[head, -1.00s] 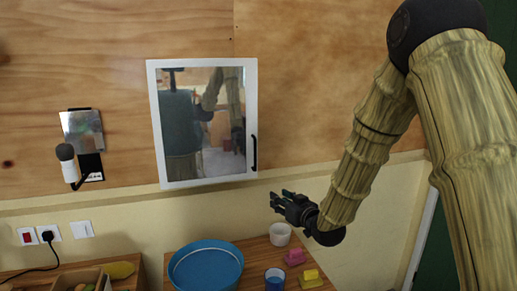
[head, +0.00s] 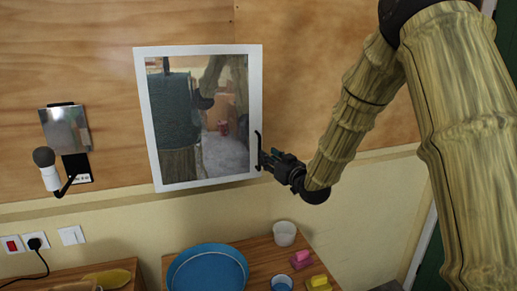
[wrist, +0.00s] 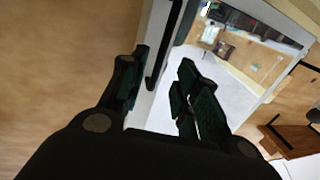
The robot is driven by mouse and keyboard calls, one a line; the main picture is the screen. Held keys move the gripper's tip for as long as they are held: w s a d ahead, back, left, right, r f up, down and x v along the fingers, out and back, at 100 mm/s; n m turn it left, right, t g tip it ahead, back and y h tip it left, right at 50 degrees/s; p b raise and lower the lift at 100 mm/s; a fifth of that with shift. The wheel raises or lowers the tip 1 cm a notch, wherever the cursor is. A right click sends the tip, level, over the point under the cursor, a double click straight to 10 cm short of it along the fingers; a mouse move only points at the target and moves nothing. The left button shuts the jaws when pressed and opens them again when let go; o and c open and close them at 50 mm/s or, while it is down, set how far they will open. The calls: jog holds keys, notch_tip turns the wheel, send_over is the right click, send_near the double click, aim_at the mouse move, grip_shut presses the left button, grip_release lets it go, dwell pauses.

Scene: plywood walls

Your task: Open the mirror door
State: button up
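The mirror door (head: 258,80) is a white-framed mirror on the plywood wall, left of my arm. It looks flush or nearly so; I cannot tell if it stands slightly ajar. Its black vertical bar handle (head: 258,148) is on the right edge. My gripper (head: 263,160) is at the handle's lower part. In the wrist view my gripper (wrist: 160,78) has its fingers apart, one on each side of the handle (wrist: 166,42). The white frame and mirror (wrist: 240,65) lie behind them. Contact with the handle is not clear.
Below is a wooden surface with a blue round tray (head: 207,270), a white cup (head: 284,233), a blue cup (head: 282,284), a pink item (head: 302,259) and a yellow item (head: 319,283). Left on the wall are a metal plate fixture (head: 66,128) and sockets (head: 38,241).

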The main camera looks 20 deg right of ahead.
jog(key=p, duration=0.3)
send_over(259, 167)
jog(key=shift+w+d+f, duration=0.15)
jog(key=shift+w+d, duration=0.05)
jog(key=shift+w, duration=0.1)
grip_shut()
